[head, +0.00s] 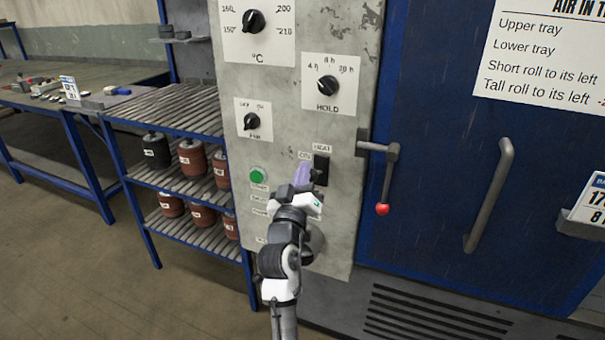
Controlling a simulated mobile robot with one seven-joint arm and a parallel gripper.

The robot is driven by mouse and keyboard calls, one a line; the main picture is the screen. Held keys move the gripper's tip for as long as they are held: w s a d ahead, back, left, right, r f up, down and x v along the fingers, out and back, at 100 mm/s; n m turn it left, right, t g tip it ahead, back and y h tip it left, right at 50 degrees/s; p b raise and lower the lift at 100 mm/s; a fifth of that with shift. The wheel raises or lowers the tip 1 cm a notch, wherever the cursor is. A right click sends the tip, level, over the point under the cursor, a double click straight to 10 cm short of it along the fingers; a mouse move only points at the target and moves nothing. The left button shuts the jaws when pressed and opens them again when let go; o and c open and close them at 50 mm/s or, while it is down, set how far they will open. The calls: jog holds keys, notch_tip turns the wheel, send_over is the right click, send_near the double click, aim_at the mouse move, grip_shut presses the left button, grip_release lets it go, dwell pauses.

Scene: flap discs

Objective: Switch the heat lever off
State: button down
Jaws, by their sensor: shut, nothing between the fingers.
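The heat lever (321,169) is a dark switch on the grey control panel (350,218), under a small label that appears to read HEAT (322,147). My gripper (303,170) is shut and empty, with its purple fingers pointing at the panel just left of the dark switch. The fingers overlap the switch's left side in the picture. I cannot tell whether they touch it. The lever's exact position is too small and partly covered to tell.
A green button (258,175) sits left of my gripper. Above are the HOLD dial (326,85), the fan dial (251,121) and the temperature dial (253,21). A red-knobbed door handle (383,209) juts out at right, before the blue door (430,150). A roller shelf (180,150) stands left.

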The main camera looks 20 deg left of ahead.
jog(key=shift+s+f+b, duration=0.1)
jog(key=shift+f+b, duration=0.3)
jog(key=shift+b, duration=0.75)
jog(key=shift+t, duration=0.3)
jog(key=f+b, duration=0.1)
jog(key=b, duration=0.3)
jog(key=shift+s+t+y, duration=0.15)
jog(key=shift+t+y, duration=0.15)
jog(key=shift+t, duration=0.1)
jog(key=f+t+b, duration=0.1)
jog(key=b, duration=0.5)
jog(key=f+n+t+y+b, duration=0.1)
jog(key=b, duration=0.5)
jog(key=f+n+t+y+b, duration=0.1)
jog(key=f+b, duration=0.1)
jog(key=b, duration=0.4)
jog(key=shift+s+f+t, duration=0.1)
jog(key=shift+s+t, duration=0.2)
